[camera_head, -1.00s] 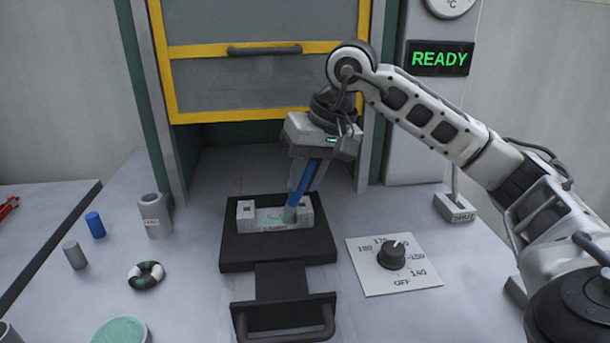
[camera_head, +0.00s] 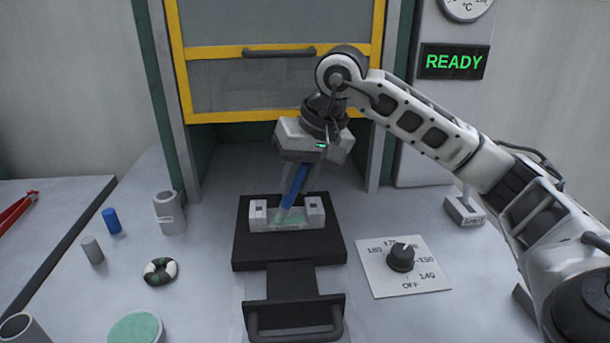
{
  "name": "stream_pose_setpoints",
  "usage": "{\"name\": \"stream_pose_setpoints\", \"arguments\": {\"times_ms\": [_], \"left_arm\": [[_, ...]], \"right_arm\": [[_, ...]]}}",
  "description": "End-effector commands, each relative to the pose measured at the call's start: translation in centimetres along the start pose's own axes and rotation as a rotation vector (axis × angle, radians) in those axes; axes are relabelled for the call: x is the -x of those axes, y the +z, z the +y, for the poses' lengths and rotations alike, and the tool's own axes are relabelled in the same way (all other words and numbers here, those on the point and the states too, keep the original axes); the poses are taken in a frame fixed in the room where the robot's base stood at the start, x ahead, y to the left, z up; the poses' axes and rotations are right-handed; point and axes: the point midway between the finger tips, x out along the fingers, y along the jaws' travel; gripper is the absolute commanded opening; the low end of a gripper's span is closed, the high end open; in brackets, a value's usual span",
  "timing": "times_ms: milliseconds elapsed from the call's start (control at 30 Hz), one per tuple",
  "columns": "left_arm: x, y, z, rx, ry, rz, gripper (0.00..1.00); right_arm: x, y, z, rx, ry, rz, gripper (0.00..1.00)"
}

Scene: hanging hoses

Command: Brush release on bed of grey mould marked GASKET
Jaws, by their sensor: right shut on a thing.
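The grey mould (camera_head: 258,217) sits on a black tray (camera_head: 250,254) in front of the press; its front label is too small to read. Its bed shows a pale green coating (camera_head: 297,218). My right gripper (camera_head: 297,165) is shut on a blue-handled brush (camera_head: 294,188), held tilted with its lower end down in the mould's bed, left of the middle. The bristle tip is hard to make out. My left gripper is not in view.
A yellow-framed guard (camera_head: 284,84) hangs above the tray. A dial plate (camera_head: 380,280) lies to the right, a READY sign (camera_head: 454,61) behind it. A green-topped pot (camera_head: 136,328), striped ring (camera_head: 160,271), blue cylinder (camera_head: 112,221), grey cylinder (camera_head: 92,250) and grey cup (camera_head: 168,213) stand left.

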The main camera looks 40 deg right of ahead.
Motion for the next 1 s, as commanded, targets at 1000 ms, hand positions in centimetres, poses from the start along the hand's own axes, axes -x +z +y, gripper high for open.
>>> {"name": "stream_pose_setpoints", "arguments": {"times_ms": [1000], "left_arm": [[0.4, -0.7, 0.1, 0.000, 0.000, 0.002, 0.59]], "right_arm": [[-0.5, -2.1, 0.2, 0.001, 0.001, 0.000, 0.00]]}}
